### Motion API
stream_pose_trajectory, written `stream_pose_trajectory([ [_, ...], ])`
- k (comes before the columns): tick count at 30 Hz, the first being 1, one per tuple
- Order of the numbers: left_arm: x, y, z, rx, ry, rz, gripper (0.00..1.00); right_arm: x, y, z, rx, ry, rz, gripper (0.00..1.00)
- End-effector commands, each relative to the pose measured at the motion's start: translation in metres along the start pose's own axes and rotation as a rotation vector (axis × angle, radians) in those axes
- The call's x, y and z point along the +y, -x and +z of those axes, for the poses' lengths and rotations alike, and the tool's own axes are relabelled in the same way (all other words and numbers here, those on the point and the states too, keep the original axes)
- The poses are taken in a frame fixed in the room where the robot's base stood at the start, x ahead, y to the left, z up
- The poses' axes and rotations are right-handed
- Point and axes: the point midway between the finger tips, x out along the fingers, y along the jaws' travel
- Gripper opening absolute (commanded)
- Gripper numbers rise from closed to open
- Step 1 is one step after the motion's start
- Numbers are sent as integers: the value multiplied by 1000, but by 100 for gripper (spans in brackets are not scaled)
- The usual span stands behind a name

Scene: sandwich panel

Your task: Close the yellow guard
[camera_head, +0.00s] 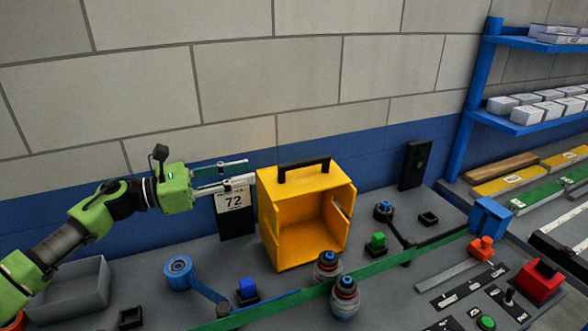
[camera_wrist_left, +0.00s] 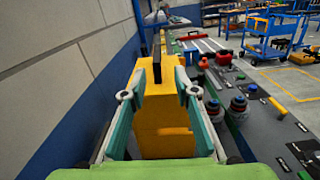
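The yellow guard (camera_head: 290,225) is a box with a black handle (camera_head: 304,168) on its upper face. Its hollow open side faces the front of the panel, and it stands on the grey panel near the wall. My left gripper (camera_head: 242,177) reaches in from the left, its fingers apart and empty, close to the guard's upper left edge. In the left wrist view the guard (camera_wrist_left: 165,125) shows beyond and between the spread fingers, with the handle (camera_wrist_left: 157,58) edge-on. I cannot tell whether a finger touches it. My right gripper is not in view.
A card marked 72 (camera_head: 233,201) is behind the gripper. A grey bin (camera_head: 75,290) is at left.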

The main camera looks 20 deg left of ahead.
Motion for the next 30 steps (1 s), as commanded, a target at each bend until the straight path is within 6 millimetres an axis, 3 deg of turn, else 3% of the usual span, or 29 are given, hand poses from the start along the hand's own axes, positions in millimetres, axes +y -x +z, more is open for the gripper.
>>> stream_pose_trajectory([
  [3, -1, 0, -12, 0, 0, 0, 28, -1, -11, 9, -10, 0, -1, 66],
  [11, 0, -18, -7, -4, 0, 0, 28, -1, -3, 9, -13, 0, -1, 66],
  [30, -1, -113, -5, -4, 0, -1, 28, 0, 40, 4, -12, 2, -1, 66],
])
